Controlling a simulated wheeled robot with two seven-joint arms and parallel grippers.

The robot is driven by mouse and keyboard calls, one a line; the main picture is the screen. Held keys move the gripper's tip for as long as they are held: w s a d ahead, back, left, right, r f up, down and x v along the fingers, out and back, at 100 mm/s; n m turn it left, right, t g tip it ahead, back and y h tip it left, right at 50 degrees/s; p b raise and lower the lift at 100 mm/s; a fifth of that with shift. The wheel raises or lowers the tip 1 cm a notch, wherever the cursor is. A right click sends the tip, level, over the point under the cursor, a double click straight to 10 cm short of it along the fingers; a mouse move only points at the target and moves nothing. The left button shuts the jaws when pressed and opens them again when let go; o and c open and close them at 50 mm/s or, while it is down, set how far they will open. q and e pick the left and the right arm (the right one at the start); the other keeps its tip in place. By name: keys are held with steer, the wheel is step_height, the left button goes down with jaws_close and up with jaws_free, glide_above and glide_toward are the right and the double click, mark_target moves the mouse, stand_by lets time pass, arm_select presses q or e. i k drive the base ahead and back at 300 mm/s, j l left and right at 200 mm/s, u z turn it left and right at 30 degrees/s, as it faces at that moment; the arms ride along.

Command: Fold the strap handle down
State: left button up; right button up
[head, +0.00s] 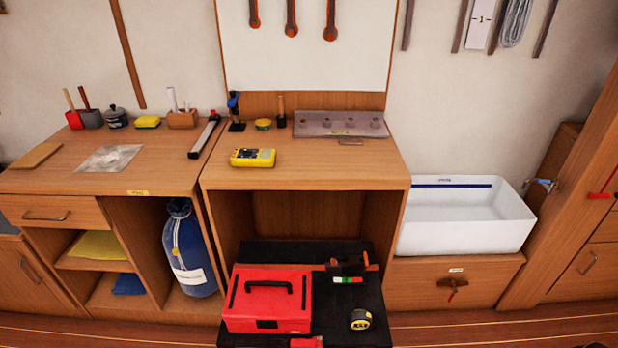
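A red toolbox (267,315) sits on a low black-topped surface in front of the open middle cabinet. A black handle (268,284) lies across the middle of its red lid, between two black strips. I cannot tell whether this handle stands up or lies flat. Behind it to the right is a small black item with orange ends (347,266) and a red, white and green marking; its exact shape is too small to tell. Neither of my grippers is in view.
A yellow tape measure (360,319) lies right of the toolbox, and a red item (306,342) is cut off at its front. A yellow meter (253,158) is on the bench above. A white sink (465,222) stands right. The black surface (330,305) has some free room.

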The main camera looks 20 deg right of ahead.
mark_target(358, 260)
steer(key=k+l+u, duration=0.1)
steer(key=l, duration=0.25)
steer(key=k+l, duration=0.25)
steer(key=k+l+u, duration=0.15)
steer(key=l, duration=0.3)
steer(key=l+u, duration=0.25)
steer(key=l, duration=0.5)
steer(key=l+u, duration=0.3)
steer(key=l, duration=0.45)
